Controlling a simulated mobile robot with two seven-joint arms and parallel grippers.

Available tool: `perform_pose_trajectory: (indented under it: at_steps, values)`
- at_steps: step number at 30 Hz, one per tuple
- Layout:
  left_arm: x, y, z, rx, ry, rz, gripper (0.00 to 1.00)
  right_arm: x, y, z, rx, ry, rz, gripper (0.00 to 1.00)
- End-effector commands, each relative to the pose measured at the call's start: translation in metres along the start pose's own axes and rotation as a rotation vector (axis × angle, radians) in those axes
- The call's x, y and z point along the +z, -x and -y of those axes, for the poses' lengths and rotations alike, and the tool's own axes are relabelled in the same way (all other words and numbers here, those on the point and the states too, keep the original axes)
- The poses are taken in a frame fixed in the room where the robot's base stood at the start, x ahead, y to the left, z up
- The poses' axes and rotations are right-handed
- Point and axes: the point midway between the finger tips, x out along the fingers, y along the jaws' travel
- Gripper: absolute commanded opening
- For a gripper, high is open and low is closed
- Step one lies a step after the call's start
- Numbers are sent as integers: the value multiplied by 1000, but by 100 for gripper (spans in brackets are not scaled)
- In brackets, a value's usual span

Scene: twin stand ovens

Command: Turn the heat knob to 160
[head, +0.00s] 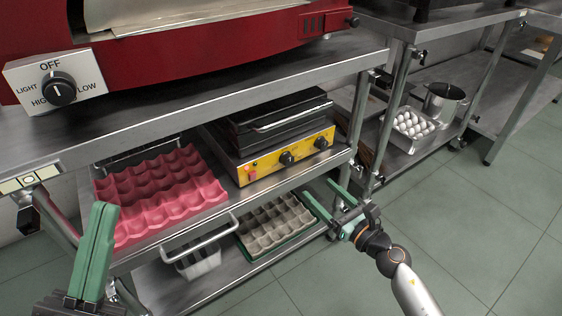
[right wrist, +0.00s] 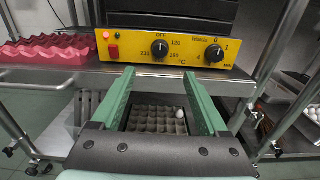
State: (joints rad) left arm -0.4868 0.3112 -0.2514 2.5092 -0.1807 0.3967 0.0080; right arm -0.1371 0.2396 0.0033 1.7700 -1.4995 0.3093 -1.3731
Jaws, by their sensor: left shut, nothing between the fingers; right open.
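In the head view my right gripper (head: 317,187) is by the shelf's right end. My left gripper (head: 104,207) is shut and empty at lower left.
Pink egg trays (head: 160,190) sit left of the appliance. The steel shelf edge (right wrist: 85,78) runs below the panel. A red oven (head: 200,40) stands above.

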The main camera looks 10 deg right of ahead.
Motion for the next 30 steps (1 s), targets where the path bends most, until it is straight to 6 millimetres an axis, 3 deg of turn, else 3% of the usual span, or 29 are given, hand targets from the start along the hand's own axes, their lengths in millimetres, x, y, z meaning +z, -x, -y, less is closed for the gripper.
perform_pose_trajectory:
  at_steps: [5,21,30]
  values:
    - [-2,0,0,1,0,-6,0,-1,-13,2,-1,27,-4,77]
    - [9,9,-6,5,-8,2,0,-2,-106,1,0,21,-2,77]
    - [13,12,-8,9,-13,6,0,-2,-125,1,-1,22,-5,77]
